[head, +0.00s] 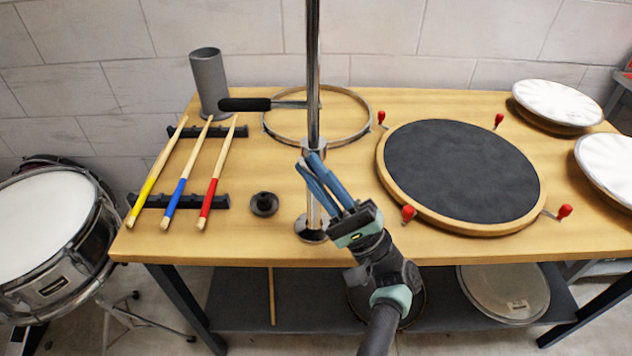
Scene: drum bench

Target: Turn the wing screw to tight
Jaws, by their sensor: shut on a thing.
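A chrome pole (313,65) stands upright on a round base (311,230) near the front edge of the bench. A metal collar (316,143) sits around the pole at about mid-height. My gripper (309,162) reaches up from the front, with its blue fingers at the pole just below the collar. The fingers are closed on the wing screw there. The fingertips hide the screw, so its wing angle and how tight it sits cannot be seen.
A black-handled bar (245,104) sticks out left from the pole. A metal hoop (358,100) lies behind. A dark round pad (460,170) with red-handled clamps is close on the right. Drumsticks (190,175) on racks and a black knob (264,204) lie left.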

